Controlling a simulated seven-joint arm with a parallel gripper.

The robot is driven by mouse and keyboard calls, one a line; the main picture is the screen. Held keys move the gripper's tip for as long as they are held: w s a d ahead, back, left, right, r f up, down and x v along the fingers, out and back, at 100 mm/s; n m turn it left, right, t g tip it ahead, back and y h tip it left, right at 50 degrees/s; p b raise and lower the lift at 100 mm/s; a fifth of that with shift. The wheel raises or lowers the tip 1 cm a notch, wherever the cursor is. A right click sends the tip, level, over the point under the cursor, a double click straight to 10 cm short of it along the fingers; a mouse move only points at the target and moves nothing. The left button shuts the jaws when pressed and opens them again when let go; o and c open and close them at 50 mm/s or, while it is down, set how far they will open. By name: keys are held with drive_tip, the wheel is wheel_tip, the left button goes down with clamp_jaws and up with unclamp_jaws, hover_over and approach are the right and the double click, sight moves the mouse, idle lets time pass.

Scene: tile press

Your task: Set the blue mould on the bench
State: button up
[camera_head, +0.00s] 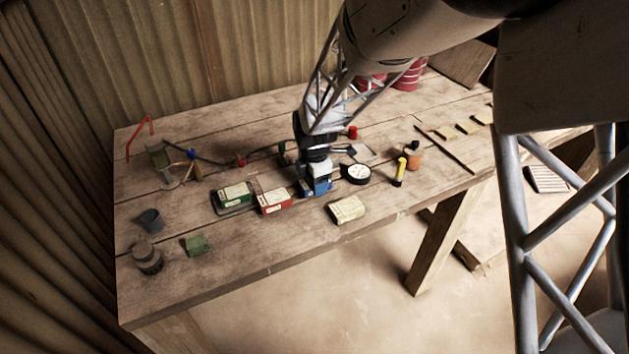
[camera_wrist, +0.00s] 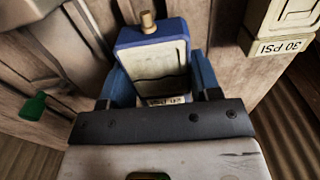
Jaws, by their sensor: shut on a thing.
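The blue mould (camera_head: 321,187) has a blue body with a pale plate in it. It is at the front middle of the wooden bench (camera_head: 250,255), right of the red mould (camera_head: 274,202). My gripper (camera_head: 316,176) points down over it and hides part of it. In the wrist view the blue mould (camera_wrist: 155,58) sits between my two fingers, with a brass-coloured stub at its far end. My gripper is shut on it. I cannot tell whether its underside touches the bench.
A green mould (camera_head: 233,196) is left of the red one. A cream block (camera_head: 347,209) is close in front, right. A round gauge (camera_head: 355,173) and a yellow-and-black piece (camera_head: 399,172) stand to the right.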

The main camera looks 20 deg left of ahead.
drive_tip(key=shift+f, duration=0.35)
idle(0.6)
drive_tip(key=o, duration=1.2)
drive_tip(key=shift+r, duration=3.9)
